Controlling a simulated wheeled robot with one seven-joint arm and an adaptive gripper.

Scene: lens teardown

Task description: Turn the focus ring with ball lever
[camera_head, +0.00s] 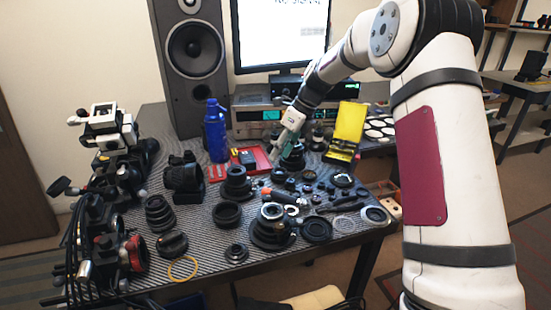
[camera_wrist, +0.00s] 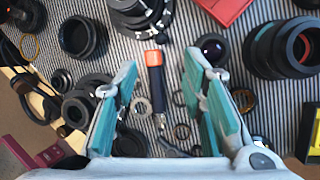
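My gripper (camera_head: 280,152) hangs above the table, fingers pointing down. In the wrist view my gripper (camera_wrist: 160,85) has its two teal fingers spread wide, with nothing between the tips. A black lens (camera_head: 236,184) stands on the mat to its lower left; it also shows at the top of the wrist view (camera_wrist: 138,14), with a silver part. Another lens (camera_head: 270,229) stands nearer the front edge. An orange-tipped black tool (camera_wrist: 154,72) lies on the mat below the fingers; nothing is touched.
The striped mat (camera_head: 205,232) is crowded with rings, caps and small parts. A red tray (camera_head: 262,153), blue bottle (camera_head: 215,132) and yellow case (camera_head: 348,124) stand behind. A red-ringed lens (camera_wrist: 283,48) is right in the wrist view. Camera rigs (camera_head: 108,205) line the left.

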